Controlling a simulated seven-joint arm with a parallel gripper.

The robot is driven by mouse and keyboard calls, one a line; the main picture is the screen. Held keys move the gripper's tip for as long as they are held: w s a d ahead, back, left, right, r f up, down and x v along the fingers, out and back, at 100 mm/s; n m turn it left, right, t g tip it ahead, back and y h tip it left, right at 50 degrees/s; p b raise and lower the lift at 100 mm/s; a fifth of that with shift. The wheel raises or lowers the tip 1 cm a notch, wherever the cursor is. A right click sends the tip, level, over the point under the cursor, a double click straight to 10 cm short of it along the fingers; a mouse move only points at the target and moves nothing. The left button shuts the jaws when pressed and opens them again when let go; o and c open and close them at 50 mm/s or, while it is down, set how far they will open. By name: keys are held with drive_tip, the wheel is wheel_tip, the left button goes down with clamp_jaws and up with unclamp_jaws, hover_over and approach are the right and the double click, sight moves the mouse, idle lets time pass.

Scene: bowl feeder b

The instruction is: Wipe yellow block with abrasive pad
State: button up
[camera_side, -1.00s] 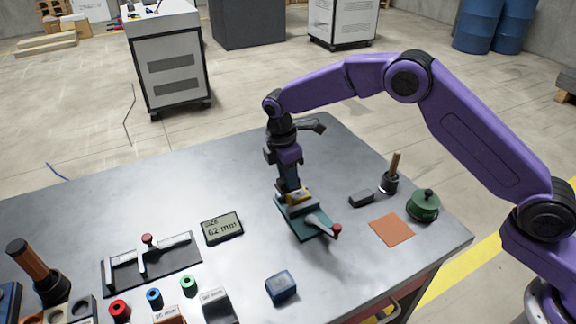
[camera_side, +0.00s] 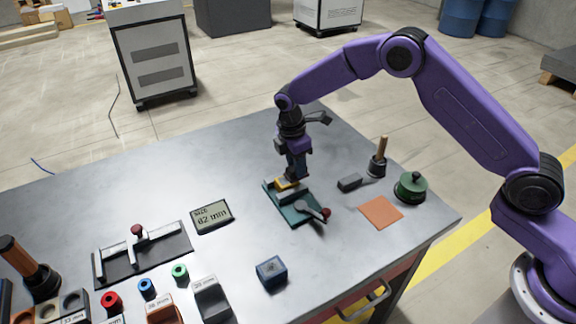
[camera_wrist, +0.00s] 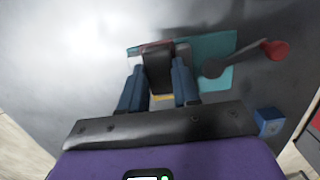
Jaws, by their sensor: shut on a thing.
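The yellow block (camera_side: 287,184) sits at the upper end of a teal clamp fixture (camera_side: 300,216). The clamp has a grey lever with a red knob (camera_side: 326,212). My gripper (camera_side: 295,175) is over the block. In the wrist view my gripper (camera_wrist: 158,85) has its blue fingers on both sides of a dark grey pad-like block (camera_wrist: 157,72), which looks like the abrasive pad. A thin yellow strip shows below it, so most of the yellow block is hidden there. I cannot tell whether pad and block touch.
An orange square sheet (camera_side: 381,212), a dark grey block (camera_side: 350,182), a wooden-handled tool (camera_side: 379,160) and a green round container (camera_side: 411,188) stand to the right. A blue block (camera_side: 271,273) is in front. A size display (camera_side: 211,216) lies left.

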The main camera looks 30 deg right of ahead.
drive_tip(key=shift+a, duration=2.8)
drive_tip(key=shift+a+r, duration=0.15)
drive_tip(key=shift+a, duration=0.05)
wheel_tip(320, 180, up, 8)
drive_tip(key=shift+d, duration=0.1)
